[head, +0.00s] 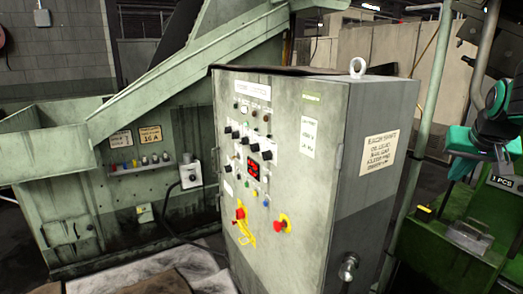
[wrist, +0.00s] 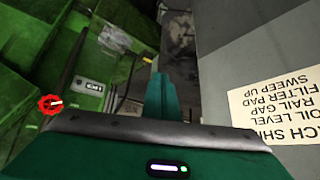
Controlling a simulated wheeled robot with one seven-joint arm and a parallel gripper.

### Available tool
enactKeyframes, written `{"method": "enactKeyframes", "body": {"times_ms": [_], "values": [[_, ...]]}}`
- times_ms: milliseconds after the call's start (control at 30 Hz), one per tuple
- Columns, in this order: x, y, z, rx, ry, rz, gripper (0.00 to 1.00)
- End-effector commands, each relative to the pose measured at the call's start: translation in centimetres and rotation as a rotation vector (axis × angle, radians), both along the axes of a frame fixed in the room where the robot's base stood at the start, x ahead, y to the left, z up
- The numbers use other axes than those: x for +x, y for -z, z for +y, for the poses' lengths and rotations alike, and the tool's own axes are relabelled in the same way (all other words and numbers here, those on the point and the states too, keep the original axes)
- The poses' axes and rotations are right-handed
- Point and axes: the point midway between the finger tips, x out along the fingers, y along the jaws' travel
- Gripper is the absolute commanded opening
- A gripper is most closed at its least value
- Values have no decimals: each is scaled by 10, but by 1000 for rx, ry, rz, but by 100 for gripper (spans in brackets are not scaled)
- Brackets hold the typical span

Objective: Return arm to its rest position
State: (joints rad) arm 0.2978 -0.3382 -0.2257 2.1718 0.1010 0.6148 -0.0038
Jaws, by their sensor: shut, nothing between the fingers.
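My gripper (wrist: 160,97) shows in the wrist view as teal fingers close together above its teal body, with nothing between them. In the head view my gripper (head: 458,168) is at the right edge, beside the green machine and to the right of the grey control cabinet (head: 372,185). My arm is partly cut off by the frame there. In the wrist view the cabinet side (wrist: 225,75) with its paper label (wrist: 275,110) stands close on the right, apart from the fingers.
The green machine (wrist: 25,100) fills the left of the wrist view, with a red knob (wrist: 50,104) near the gripper body. A pale vertical pipe (head: 432,110) stands between cabinet and arm. The cabinet front has a red button (head: 282,222). A green sloped conveyor (head: 185,75) stands behind.

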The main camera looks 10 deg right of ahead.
Motion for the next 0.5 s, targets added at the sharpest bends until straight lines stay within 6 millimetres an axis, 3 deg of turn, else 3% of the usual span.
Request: {"method": "enactKeyframes", "body": {"times_ms": [33, 200, 333, 500], "values": [[-20, 23, 16, 40, -8, 60, 0], [-91, 91, 68, 167, -31, 265, 0], [-146, 130, 103, 251, -47, 410, 0], [-196, 159, 134, 323, -59, 539, 0]]}}
